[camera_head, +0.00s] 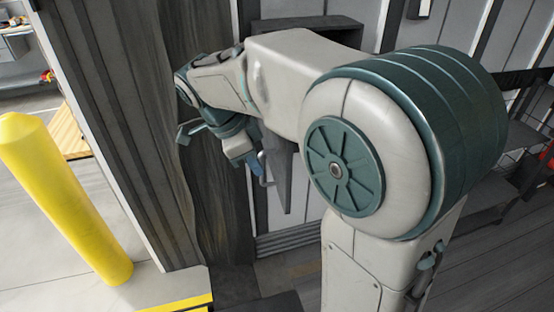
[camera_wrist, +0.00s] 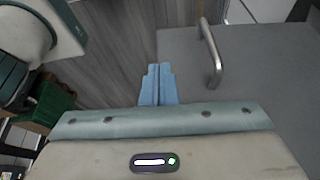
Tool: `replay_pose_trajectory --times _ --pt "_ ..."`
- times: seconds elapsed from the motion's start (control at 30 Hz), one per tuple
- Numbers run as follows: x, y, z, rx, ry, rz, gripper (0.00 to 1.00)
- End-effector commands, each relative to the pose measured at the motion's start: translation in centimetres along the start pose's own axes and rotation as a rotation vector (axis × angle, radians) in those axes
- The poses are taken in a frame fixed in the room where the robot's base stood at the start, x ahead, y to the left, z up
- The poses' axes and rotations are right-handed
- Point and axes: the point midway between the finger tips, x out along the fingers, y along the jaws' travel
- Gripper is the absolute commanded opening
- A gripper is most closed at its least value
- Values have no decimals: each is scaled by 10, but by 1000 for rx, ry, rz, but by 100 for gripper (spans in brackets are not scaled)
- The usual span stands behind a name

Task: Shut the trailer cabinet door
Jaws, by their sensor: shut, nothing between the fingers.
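The trailer cabinet (camera_head: 305,24) shows partly behind my arm in the head view, its dark top at the back wall. Its grey door (camera_head: 281,180) stands open, seen at a steep angle. The door fills the right side of the wrist view (camera_wrist: 265,85), with a metal bar handle (camera_wrist: 211,55) near its edge. The handle also shows in the head view (camera_head: 264,169). My gripper (camera_head: 254,165) is beside the handle side of the door. In the wrist view its blue fingers (camera_wrist: 158,84) are shut and empty, left of the handle. I cannot tell whether they touch the door.
A yellow bollard (camera_head: 65,200) stands at the left, outside the dark door-frame post (camera_head: 110,110). Shelving (camera_head: 500,170) stands at the right. A green container (camera_wrist: 50,105) shows at the wrist view's left. Plank floor is clear beyond the fingers.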

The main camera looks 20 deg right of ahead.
Motion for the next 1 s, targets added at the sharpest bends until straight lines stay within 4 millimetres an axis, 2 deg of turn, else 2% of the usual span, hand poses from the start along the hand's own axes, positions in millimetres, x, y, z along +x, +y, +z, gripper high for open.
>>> replay_pose_trajectory --times 0.03,0.2,0.33,1.0 --pt "9 1 -1 0 2 5 0" --pt "17 0 -25 2 1 1 0" --pt "22 0 -34 0 1 1 0" --pt "28 2 -41 -50 -1 -21 0"
